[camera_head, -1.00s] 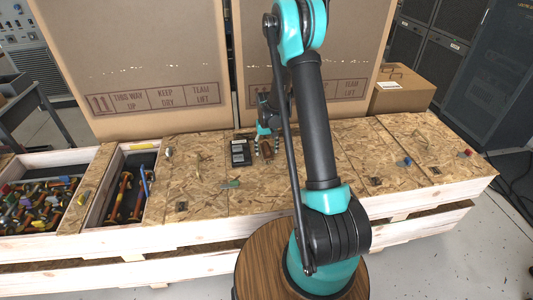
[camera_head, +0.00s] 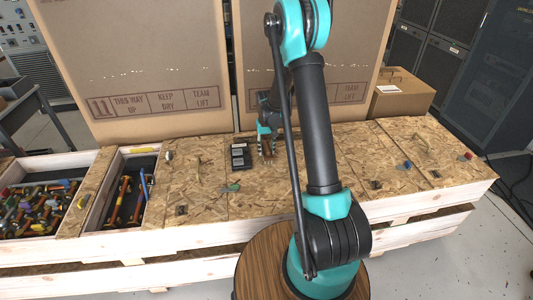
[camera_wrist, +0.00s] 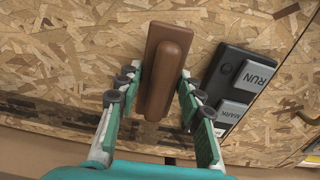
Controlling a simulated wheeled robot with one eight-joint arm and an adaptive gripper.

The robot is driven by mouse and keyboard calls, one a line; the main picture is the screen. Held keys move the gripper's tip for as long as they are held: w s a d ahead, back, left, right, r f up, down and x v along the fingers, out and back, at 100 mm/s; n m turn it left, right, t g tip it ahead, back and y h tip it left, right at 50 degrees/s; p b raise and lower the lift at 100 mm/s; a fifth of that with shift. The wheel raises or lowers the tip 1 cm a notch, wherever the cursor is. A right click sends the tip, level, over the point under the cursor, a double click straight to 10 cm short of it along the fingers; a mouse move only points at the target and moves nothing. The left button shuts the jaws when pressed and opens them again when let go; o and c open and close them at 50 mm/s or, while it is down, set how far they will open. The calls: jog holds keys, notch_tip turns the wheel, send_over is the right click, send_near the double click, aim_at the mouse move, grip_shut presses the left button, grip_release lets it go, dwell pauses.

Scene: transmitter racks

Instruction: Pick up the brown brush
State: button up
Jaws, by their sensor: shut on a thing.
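The brown brush (camera_wrist: 163,72) is a long brown block with a raised rounded handle, seen in the wrist view over the wooden board top. My gripper (camera_wrist: 160,92) has one finger on each side of the brush and is shut on it. In the head view my gripper (camera_head: 266,146) is small, at the back middle of the crate top, with the brush (camera_head: 267,152) partly hidden between its fingers. I cannot tell whether the brush still touches the board.
A black box with grey RUN and MARK buttons (camera_wrist: 236,84) lies close to the right finger; it also shows in the head view (camera_head: 240,156). Tall cardboard boxes (camera_head: 140,60) stand behind. Open bins with tools (camera_head: 40,206) are at left.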

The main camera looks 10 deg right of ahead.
aim_at(267, 146)
notch_tip(267, 146, up, 18)
jog(key=shift+f, duration=0.1)
jog(key=o, duration=0.5)
jog(key=c, duration=0.3)
jog(key=shift+f, duration=0.15)
jog(key=shift+c, duration=0.2)
